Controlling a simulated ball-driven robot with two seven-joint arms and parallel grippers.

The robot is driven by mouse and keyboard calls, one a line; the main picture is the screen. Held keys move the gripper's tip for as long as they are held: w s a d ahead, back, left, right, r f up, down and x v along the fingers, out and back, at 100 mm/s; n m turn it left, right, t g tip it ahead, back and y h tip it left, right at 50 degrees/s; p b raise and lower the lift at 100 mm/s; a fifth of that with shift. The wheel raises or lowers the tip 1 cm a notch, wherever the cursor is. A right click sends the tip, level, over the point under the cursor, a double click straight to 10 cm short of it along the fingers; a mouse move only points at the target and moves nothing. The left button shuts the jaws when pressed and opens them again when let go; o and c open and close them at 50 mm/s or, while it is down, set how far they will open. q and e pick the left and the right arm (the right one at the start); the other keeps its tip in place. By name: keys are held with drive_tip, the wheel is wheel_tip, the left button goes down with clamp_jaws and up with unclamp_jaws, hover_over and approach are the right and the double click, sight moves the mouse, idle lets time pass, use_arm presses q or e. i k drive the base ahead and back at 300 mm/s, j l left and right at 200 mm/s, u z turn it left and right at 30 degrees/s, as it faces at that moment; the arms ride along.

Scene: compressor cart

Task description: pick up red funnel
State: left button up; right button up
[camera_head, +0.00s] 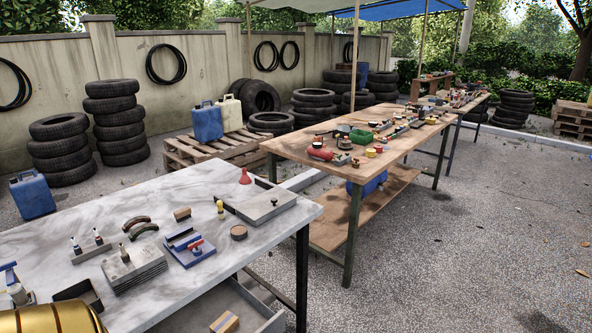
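A small red funnel-shaped object (245,177) stands upright, narrow end up, near the far edge of the grey marbled table (75,222). It is just behind and left of a flat grey metal box (268,207). Neither of my grippers is in view. A gold rounded part, which may be mine, shows at the bottom left corner.
A blue vise-like tool (188,247), a stack of grey plates (133,268), a yellow-topped item (220,208) and a round tin (238,232) lie on this table. A wooden table (405,150) with clutter stands behind it. Paved ground at the right is open.

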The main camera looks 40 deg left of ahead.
sight(244, 179)
drive_tip(key=i+u, duration=0.3)
drive_tip(key=i, duration=0.15)
drive_tip(key=i+l+u, duration=0.25)
drive_tip(key=i, duration=0.15)
drive_tip(key=i+l+u, duration=0.3)
drive_tip(key=i+j, duration=0.1)
